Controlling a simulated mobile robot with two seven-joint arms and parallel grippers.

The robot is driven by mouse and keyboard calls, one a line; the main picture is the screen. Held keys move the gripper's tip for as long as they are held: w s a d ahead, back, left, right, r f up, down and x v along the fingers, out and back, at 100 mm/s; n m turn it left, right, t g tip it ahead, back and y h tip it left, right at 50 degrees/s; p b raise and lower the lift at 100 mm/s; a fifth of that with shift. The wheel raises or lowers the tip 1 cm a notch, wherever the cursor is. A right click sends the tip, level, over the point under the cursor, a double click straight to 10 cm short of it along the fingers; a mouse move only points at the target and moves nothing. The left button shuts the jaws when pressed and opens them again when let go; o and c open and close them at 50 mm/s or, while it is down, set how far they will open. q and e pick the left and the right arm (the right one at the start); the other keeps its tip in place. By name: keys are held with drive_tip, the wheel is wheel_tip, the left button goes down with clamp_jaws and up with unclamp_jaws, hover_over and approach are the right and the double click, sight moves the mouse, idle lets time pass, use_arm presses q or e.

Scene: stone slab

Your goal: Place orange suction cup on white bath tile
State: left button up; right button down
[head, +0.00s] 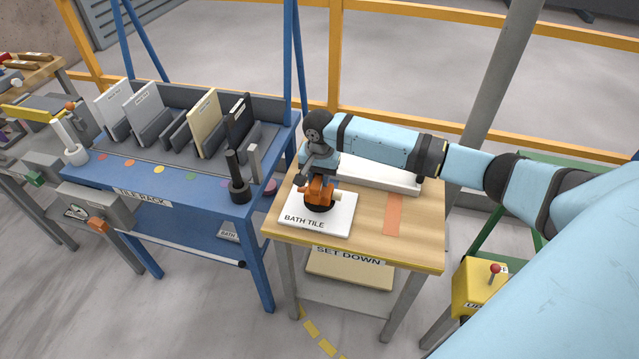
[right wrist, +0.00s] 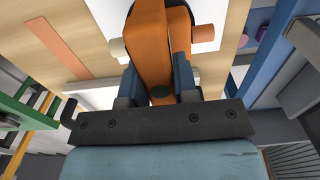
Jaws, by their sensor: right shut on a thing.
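The orange suction cup (head: 318,192), with a black base, is at the middle of the white bath tile (head: 336,222). The tile lies on the wooden set-down table and is lettered BATH TILE. My right gripper (head: 314,175) comes down from above and is shut on the orange cup. In the right wrist view the orange body (right wrist: 150,45) sits between the two blue-grey fingers. The white tile (right wrist: 105,97) shows partly behind it. I cannot tell whether the cup's base touches the tile. My left gripper is not in view.
A white tray-like piece (head: 375,177) lies at the back of the wooden table (head: 425,228), and an orange strip (head: 393,214) lies on its right part. A blue tile rack (head: 150,178) with several upright tiles stands to the left. A yellow box (head: 480,287) is at the right.

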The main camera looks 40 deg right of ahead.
wheel_tip(320, 180, down, 3)
drive_tip(key=shift+r, duration=0.2)
drive_tip(key=c, duration=0.9)
unclamp_jaws()
drive_tip(key=shift+f, duration=0.15)
drive_tip(key=shift+r, duration=0.25)
wheel_tip(320, 180, up, 12)
drive_tip(key=shift+f, duration=0.1)
